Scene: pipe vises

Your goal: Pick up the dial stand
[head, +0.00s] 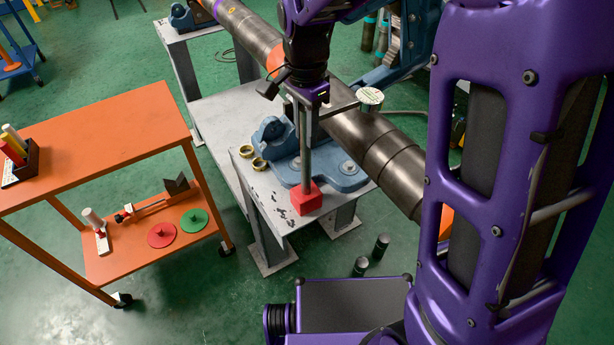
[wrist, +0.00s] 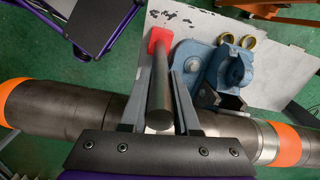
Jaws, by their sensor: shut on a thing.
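The dial stand has a red block base (head: 307,199) and an upright grey post (head: 307,155). A pale round dial (head: 370,96) sits at the end of a short bar level with the post's top. My gripper (head: 305,105) is shut on the upper post. In the wrist view my gripper (wrist: 160,88) has a finger on each side of the post (wrist: 160,70), with the red base (wrist: 159,40) beyond. The base is over the front corner of the grey table; I cannot tell whether it touches the surface.
A blue pipe vise (head: 338,172) stands close behind the base on the grey table (head: 268,190). Two brass rings (head: 259,164) lie left of it. A large steel pipe (head: 375,150) runs diagonally behind. An orange cart (head: 100,140) stands left, with green floor between.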

